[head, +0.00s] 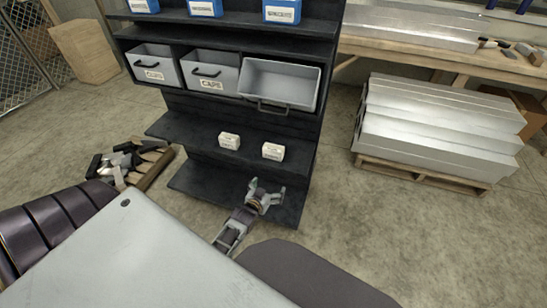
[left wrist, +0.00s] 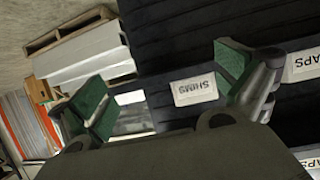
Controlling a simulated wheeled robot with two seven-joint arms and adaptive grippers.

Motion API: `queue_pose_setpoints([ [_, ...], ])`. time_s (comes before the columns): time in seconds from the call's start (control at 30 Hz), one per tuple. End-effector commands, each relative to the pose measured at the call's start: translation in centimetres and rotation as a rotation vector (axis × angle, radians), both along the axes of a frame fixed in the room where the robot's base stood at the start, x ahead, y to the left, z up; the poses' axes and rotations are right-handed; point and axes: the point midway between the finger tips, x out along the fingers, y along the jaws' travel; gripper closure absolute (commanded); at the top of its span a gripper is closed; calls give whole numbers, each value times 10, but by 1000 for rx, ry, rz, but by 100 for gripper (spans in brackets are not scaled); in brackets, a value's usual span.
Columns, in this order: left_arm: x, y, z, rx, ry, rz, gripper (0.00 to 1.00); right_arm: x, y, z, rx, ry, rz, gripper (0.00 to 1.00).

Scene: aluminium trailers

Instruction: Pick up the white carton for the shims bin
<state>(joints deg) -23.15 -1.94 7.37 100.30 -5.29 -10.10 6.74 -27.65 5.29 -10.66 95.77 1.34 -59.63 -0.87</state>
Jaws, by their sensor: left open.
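Two small white cartons stand on the dark shelf below the grey bins in the head view. The right carton (head: 273,151) shows in the left wrist view as a white face reading SHIMS upside down (left wrist: 194,88). The left carton (head: 229,141) appears at the right of the wrist view with a CAPS label (left wrist: 305,65), partly behind a finger. My left gripper (head: 267,189) is open and empty, in front of and below the cartons. In the wrist view the SHIMS carton lies between its green-padded fingers, nearer the right one, with no visible contact. My right gripper is not in view.
A grey bin (head: 281,82) on the shelf unit is tipped out with its open top showing, beside two grey bins labelled CAPS (head: 210,70). Blue bins sit above. Metal stock on a pallet (head: 430,130) stands right. A box of dark parts (head: 150,165) is on the floor left.

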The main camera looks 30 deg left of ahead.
Motion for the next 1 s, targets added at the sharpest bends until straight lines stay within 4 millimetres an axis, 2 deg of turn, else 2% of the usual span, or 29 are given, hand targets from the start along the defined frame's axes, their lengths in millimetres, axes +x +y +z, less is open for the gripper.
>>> queue_pose_setpoints([
  [0.2,10,18,31,15,-98,33,0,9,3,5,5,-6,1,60],
  [0.5,15,39,76,40,-213,69,0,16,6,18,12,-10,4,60],
  [0.7,15,44,91,48,-245,77,0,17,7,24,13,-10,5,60],
  [1.0,15,45,92,48,-247,79,0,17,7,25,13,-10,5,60],
])
